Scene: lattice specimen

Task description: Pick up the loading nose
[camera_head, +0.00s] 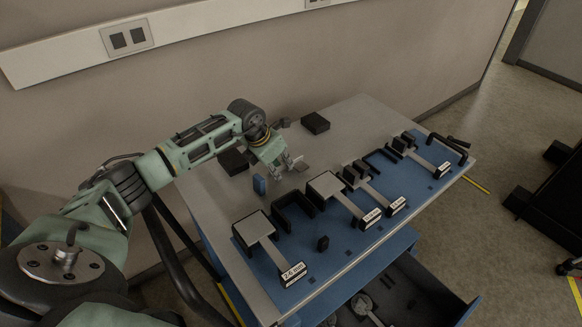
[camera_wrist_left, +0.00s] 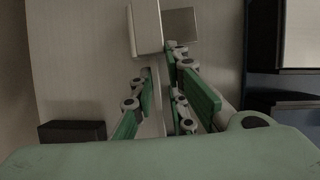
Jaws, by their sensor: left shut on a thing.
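My left gripper (camera_head: 287,168) reaches over the back middle of the table. It is shut on a small light grey piece, which I take for the loading nose; in the head view the fingers largely hide it. In the left wrist view, my left gripper (camera_wrist_left: 161,85) has its green-padded fingers on both sides of a thin pale strip. A pale grey block (camera_wrist_left: 146,30) shows just beyond the fingertips and looks joined to that strip. A darker grey square plate (camera_wrist_left: 182,23) shows behind it. My right gripper is not in view.
A blue mat (camera_head: 345,238) along the table's front holds labelled grey-topped fixtures (camera_head: 250,227) and black U-shaped pieces (camera_head: 290,199). A blue block (camera_head: 259,184) stands left of my gripper. Dark blocks (camera_head: 315,123) lie behind. An open drawer (camera_head: 420,290) juts out below. The table's back right is clear.

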